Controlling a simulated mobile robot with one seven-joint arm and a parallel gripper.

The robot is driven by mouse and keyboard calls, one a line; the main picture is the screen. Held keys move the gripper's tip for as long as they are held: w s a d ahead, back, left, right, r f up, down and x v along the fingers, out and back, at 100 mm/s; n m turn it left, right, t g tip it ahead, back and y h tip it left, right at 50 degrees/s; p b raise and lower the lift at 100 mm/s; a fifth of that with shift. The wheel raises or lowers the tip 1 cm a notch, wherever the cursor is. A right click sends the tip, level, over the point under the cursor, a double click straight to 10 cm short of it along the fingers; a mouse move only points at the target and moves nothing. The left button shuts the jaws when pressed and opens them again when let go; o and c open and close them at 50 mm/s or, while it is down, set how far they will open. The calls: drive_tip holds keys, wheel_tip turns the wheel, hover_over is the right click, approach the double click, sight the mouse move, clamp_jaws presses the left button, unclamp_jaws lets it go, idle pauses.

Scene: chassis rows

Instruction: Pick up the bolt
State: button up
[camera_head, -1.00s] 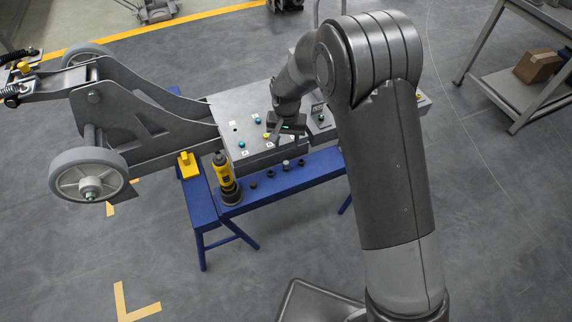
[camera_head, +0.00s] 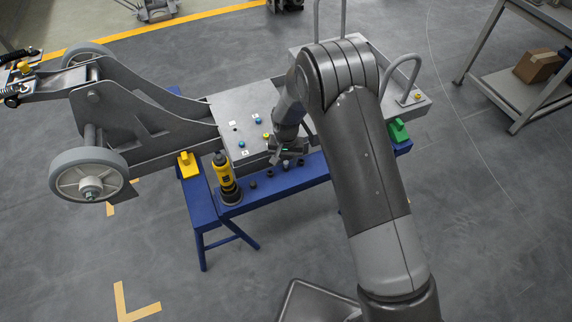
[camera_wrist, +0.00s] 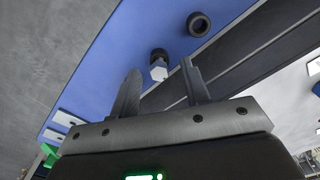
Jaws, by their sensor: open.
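The bolt (camera_wrist: 158,72) has a pale silver hex head and stands at a round black holder on the blue bench surface (camera_wrist: 110,65) in the wrist view. My gripper (camera_wrist: 160,67) is open, with one finger on each side of the bolt in the picture. The fingers do not visibly touch it, and I cannot tell the remaining depth between them. In the head view my gripper (camera_head: 286,153) hangs low over the blue bench (camera_head: 235,208), close to its row of small dark pieces. The bolt is too small to make out clearly there.
Another black ring (camera_wrist: 199,25) sits near the bolt. A grey panel with coloured buttons (camera_head: 243,110) lies behind the bench row. A yellow and black tool (camera_head: 224,178), a yellow block (camera_head: 188,164) and a green block (camera_head: 398,131) are on the bench.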

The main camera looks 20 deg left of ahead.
clamp_jaws()
idle(0.4)
